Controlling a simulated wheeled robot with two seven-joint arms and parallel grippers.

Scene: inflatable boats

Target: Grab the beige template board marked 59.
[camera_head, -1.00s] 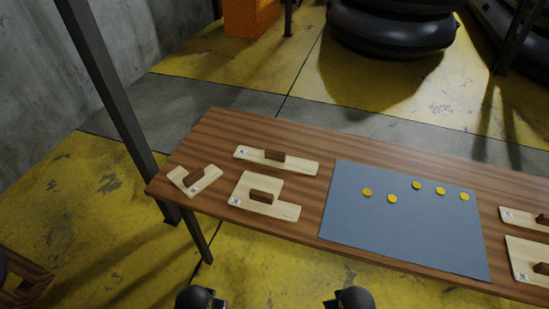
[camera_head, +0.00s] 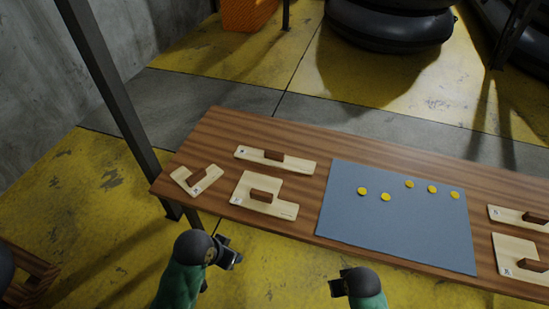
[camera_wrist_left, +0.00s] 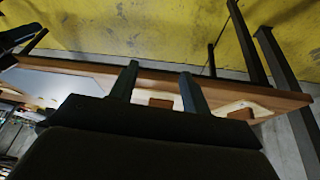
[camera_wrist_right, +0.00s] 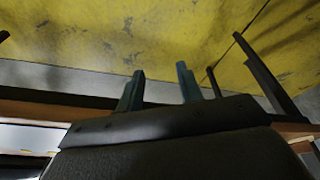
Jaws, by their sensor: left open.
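Several beige template boards with brown handles lie on the wooden table. On the left are a small angled board (camera_head: 208,182), a long narrow board (camera_head: 299,165) and a larger notched board (camera_head: 246,183). Two more, an upper board (camera_head: 503,213) and a lower board (camera_head: 512,245), sit at the right edge. Their printed marks are too small to read, so I cannot tell which is 59. My left gripper (camera_head: 232,256) is open and empty, in front of the table below the notched board. My right gripper (camera_head: 338,287) is open and empty, in front of the table, farther right.
The wooden table (camera_head: 225,128) bears a blue-grey mat (camera_head: 400,225) with several yellow discs (camera_head: 386,197). A dark post (camera_head: 110,105) stands at the table's left end. A wooden crate (camera_head: 30,280) is at the lower left. Black inflatables (camera_head: 390,25) lie beyond the table.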

